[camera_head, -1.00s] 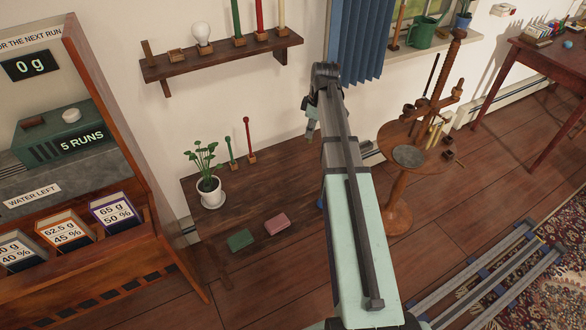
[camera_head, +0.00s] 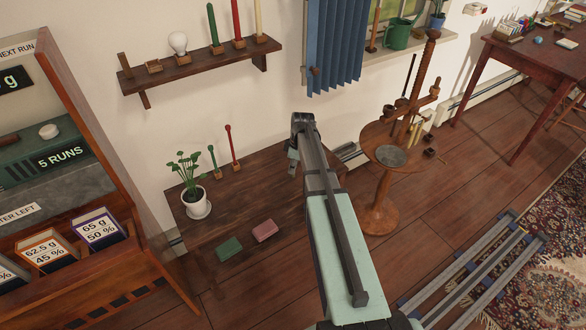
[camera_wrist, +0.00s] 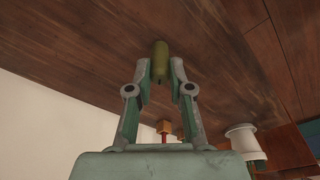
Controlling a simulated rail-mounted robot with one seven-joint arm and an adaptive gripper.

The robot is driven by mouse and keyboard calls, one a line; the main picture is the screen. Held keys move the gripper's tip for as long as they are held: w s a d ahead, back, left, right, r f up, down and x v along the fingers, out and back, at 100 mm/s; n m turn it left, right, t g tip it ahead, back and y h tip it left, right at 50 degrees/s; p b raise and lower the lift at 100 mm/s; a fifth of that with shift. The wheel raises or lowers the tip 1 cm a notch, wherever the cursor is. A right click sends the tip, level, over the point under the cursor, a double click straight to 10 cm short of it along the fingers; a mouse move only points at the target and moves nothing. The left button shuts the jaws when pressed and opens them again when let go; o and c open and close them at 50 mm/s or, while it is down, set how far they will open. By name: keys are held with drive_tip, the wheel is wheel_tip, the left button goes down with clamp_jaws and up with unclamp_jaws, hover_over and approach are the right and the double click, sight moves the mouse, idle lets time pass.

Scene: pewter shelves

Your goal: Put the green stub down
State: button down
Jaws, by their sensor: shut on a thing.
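The green stub (camera_wrist: 160,58) is a short olive-green cylinder in the wrist view. My gripper (camera_wrist: 160,76) is shut on it, with one finger on each side, and its far end sticks out past the fingertips. Brown wood of the low table (camera_wrist: 90,45) lies behind it; I cannot tell how wide the gap is. In the head view my gripper (camera_head: 293,163) points down over the right back part of the low table (camera_head: 262,190), and the stub cannot be made out there.
A potted plant (camera_head: 196,209), a green candle (camera_head: 212,157) and a red candle (camera_head: 231,143) stand on the table's left back part. A green block (camera_head: 229,248) and a pink block (camera_head: 265,231) lie near its front. A round stand (camera_head: 375,150) is to the right.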

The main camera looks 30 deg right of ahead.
drive_tip(key=shift+f, duration=0.55)
drive_tip(key=shift+f, duration=0.1)
drive_tip(key=c, duration=1.1)
unclamp_jaws()
drive_tip(key=shift+o, duration=0.2)
wheel_tip(320, 180, up, 12)
drive_tip(key=s+d, duration=0.1)
drive_tip(key=shift+s+d, duration=0.15)
